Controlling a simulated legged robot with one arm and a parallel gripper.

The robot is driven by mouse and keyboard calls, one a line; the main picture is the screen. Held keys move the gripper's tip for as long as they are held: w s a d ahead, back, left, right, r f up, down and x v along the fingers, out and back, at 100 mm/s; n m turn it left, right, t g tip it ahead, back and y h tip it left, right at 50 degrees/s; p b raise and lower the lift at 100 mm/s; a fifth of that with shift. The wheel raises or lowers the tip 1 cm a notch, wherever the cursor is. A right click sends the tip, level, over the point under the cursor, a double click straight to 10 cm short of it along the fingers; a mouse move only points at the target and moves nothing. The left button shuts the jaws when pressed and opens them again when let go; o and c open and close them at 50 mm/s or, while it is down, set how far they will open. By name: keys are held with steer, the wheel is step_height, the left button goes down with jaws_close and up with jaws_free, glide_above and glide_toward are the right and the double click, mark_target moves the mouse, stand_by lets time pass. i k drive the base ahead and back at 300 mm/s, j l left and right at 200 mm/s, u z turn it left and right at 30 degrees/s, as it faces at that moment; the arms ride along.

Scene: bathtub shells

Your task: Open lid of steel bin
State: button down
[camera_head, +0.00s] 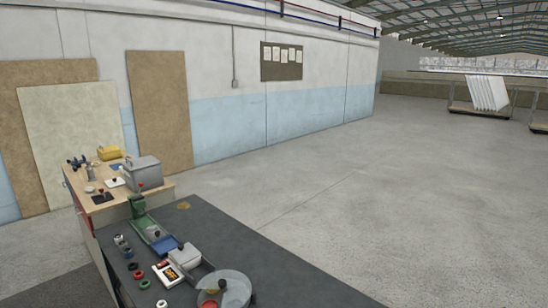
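A grey box-shaped bin (145,174) stands on the wooden-topped table, near its right front corner. It looks like the steel bin, and its top looks closed, with a small dark part on it. A small red spot shows low on its near side. A green tool on the nearer bench stands just in front of it in the picture. My gripper is not in view.
The wooden table (105,197) also holds a yellow box (109,152) and small tools. The nearer dark bench (270,262) holds a green tool (138,205), blue tray (166,244), tape rolls and a round clear-topped vessel (224,287). Open concrete floor lies right.

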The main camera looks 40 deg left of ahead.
mark_target(132, 166)
steer(key=u, duration=2.35)
steer(key=i+j+u, duration=0.25)
steer(key=i+u, duration=0.45)
steer(key=i, duration=1.1)
steer(key=i+z, duration=0.15)
steer(key=i, duration=0.45)
steer(key=i+j+z, duration=0.15)
steer(key=i, duration=0.4)
steer(key=i+j+z, duration=0.15)
steer(key=i, duration=0.4)
steer(key=j, duration=0.1)
